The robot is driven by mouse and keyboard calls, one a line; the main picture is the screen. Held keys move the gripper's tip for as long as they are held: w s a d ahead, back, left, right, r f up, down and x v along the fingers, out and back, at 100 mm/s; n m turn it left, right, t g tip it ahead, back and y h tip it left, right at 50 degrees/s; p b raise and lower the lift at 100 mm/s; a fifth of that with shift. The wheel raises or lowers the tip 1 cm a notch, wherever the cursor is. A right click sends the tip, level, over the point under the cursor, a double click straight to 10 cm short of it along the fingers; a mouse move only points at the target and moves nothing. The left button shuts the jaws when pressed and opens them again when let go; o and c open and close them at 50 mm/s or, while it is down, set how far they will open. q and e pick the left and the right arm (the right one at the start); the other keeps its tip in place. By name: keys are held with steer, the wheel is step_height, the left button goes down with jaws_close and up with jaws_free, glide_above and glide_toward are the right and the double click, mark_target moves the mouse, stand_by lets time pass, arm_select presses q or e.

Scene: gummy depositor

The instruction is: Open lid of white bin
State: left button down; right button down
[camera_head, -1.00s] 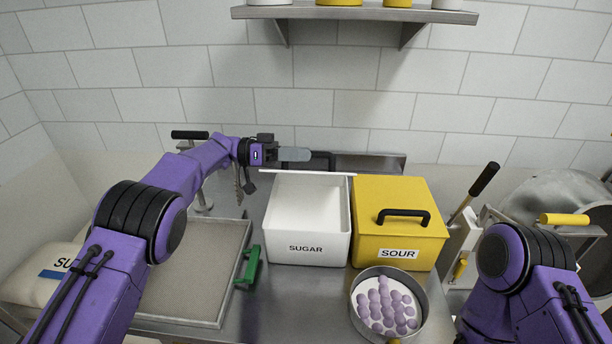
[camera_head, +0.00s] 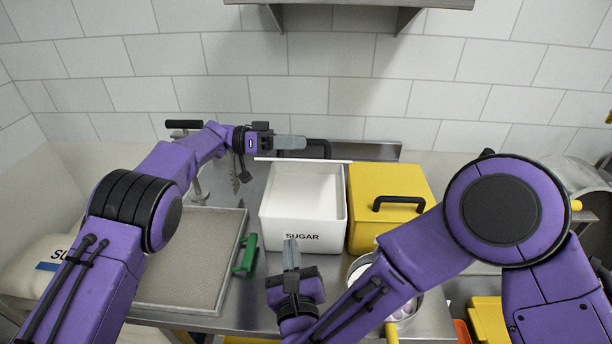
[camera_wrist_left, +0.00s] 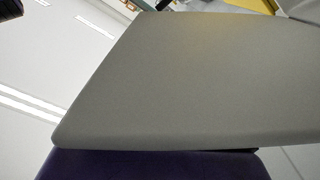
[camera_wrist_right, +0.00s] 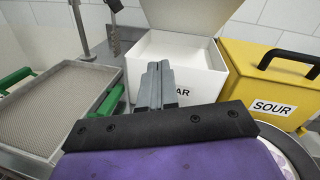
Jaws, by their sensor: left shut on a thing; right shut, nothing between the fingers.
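The white bin (camera_head: 301,237) labelled SUGAR stands on the counter with its top open. Its white lid (camera_head: 303,160) stands raised at the back edge, nearly edge-on in the head view; the right wrist view shows it tilted up behind the bin (camera_wrist_right: 190,14). The lid's black handle (camera_head: 318,149) is behind it. My left gripper (camera_head: 290,142) is shut on the handle, its grip partly hidden. A flat grey surface (camera_wrist_left: 190,80) fills the left wrist view and hides the fingers. My right gripper (camera_head: 291,243) is shut and empty at the bin's front; its fingertips show in the right wrist view (camera_wrist_right: 158,68).
A yellow SOUR bin (camera_head: 392,180) with a black handle is closed, close on the right. A tray (camera_head: 185,262) with a green handle (camera_head: 246,256) lies left. My right arm partly hides a round pan (camera_head: 412,303) of purple gummies. A wall shelf (camera_head: 350,3) is above.

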steer(key=w+d+r+m+t+h, duration=0.1)
steer(key=w+r+m, duration=0.1)
steer(key=w+r, duration=0.2)
steer(key=w+d+r+m+t+h, duration=0.1)
steer(key=w+r+m+h, duration=0.1)
steer(key=w, duration=0.7)
step_height(320, 180, up, 3)
steer(key=shift+w+f+m, duration=0.2)
steer(key=shift+w+m, duration=0.05)
steer(key=shift+m, duration=0.35)
steer(key=shift+d, duration=0.1)
arm_select(q)
steer(key=shift+d+f, duration=0.1)
steer(key=shift+f, duration=0.05)
arm_select(e)
steer(key=shift+w+d+r, duration=0.1)
steer(key=shift+w+r, duration=0.35)
steer(key=shift+r, duration=0.3)
arm_select(q)
steer(key=c, duration=1.1)
jaws_free()
